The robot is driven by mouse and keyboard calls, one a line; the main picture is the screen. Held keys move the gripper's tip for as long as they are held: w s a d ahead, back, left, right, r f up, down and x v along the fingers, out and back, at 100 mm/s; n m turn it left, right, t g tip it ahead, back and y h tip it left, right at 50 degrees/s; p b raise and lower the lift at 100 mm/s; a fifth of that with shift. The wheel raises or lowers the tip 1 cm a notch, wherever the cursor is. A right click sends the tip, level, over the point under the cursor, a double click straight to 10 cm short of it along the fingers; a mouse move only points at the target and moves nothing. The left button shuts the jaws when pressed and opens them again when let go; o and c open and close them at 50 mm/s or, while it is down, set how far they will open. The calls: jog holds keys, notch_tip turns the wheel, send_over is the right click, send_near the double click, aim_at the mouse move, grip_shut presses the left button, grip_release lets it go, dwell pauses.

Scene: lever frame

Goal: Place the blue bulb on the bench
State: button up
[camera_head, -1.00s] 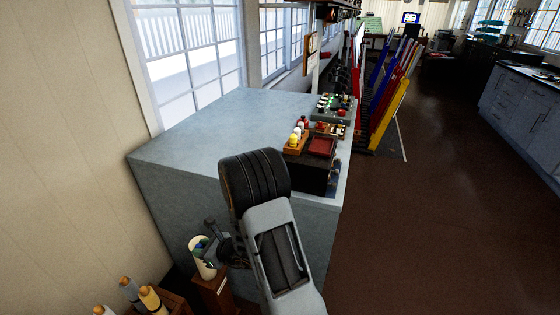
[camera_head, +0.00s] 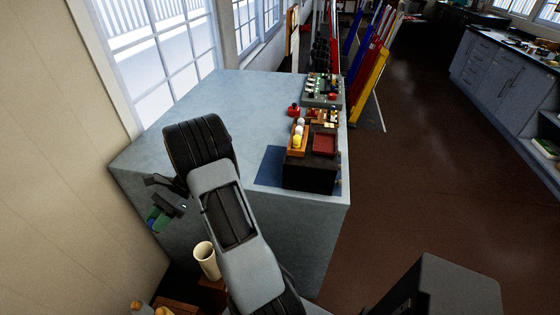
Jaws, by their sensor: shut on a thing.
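My gripper (camera_head: 164,206) is off the left front of the grey-blue bench (camera_head: 245,110), near the wall. It is shut on the blue bulb (camera_head: 153,214), a small thing that shows blue with a green part beside it. The bulb is partly hidden by the fingers and hangs apart from the bench top. The bench top is mostly bare on its left and middle.
A cream cup (camera_head: 206,261) stands low in front of the bench. A dark box (camera_head: 310,178) with an orange rack (camera_head: 296,143) and a red tray (camera_head: 325,143) is at the bench's right. Windows line the left wall.

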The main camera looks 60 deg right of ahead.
jog(key=s+d+r+n+g+h+p, duration=0.2)
jog(key=s+d+r+n+g+h, duration=0.2)
jog(key=s+d+n+g+h, duration=0.65)
jog(key=s+d+r+n+h+p, duration=0.1)
jog(key=s+d+r+n+h, duration=0.2)
jog(key=d+r+n+h, duration=0.55)
jog(key=s+d+r+n+h, duration=0.35)
jog(key=d+r+n, duration=0.55)
jog(key=d, duration=0.7)
jog(key=n+t+h+b, duration=0.2)
jog(key=b, duration=0.5)
send_over(272, 171)
jog(key=shift+g, duration=0.25)
notch_tip(272, 171, down, 17)
jog(key=shift+w+r, duration=0.1)
jog(key=shift+r, duration=0.1)
jog(key=shift+f, duration=2.1)
jog(key=shift+f, duration=0.15)
jog(key=o, duration=0.9)
